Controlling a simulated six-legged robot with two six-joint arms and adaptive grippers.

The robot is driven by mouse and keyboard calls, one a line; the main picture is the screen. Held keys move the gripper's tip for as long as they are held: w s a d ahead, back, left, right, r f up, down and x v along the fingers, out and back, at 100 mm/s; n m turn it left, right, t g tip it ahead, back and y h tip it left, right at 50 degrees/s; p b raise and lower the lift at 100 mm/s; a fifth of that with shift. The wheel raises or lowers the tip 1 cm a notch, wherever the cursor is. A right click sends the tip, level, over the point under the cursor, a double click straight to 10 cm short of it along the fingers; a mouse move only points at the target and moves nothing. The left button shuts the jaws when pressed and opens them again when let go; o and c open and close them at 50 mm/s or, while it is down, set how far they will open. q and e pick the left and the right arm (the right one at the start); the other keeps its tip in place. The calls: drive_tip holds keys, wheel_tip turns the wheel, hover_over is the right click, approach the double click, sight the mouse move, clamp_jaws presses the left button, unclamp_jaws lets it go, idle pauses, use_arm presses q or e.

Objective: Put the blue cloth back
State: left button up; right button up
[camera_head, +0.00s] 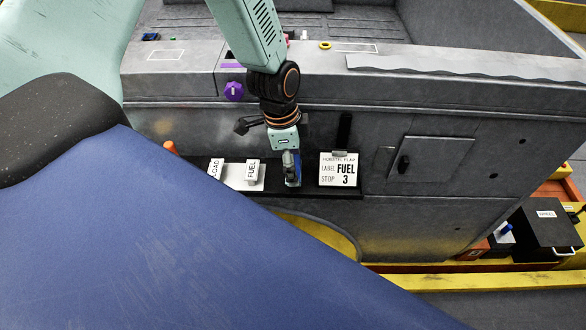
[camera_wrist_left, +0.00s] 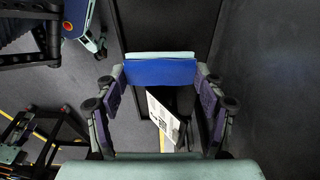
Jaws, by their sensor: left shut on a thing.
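My left gripper (camera_head: 291,178) reaches down in front of the grey wall, over the black shelf (camera_head: 320,191). It is shut on the blue cloth (camera_head: 297,166), which shows as a small blue patch between the fingers. In the left wrist view the cloth (camera_wrist_left: 160,72) is a flat blue piece spanning the gap between the fingers of my left gripper (camera_wrist_left: 160,78). Whether the cloth touches the shelf I cannot tell. My right gripper is not in view.
On the shelf, LOAD (camera_head: 216,167) and FUEL (camera_head: 252,169) tags stand left of the gripper, and a FUEL 3 card (camera_head: 338,169) stands close on its right. A purple knob (camera_head: 234,91) is above. A black box (camera_head: 545,232) sits far right.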

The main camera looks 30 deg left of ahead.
use_arm(q)
drive_tip(key=shift+f, duration=0.9)
drive_tip(key=shift+d+f, duration=0.1)
drive_tip(key=shift+f, duration=0.05)
drive_tip(key=shift+w, duration=0.1)
drive_tip(key=shift+f+b, duration=0.1)
drive_tip(key=shift+b, duration=0.25)
drive_tip(key=o, duration=1.3)
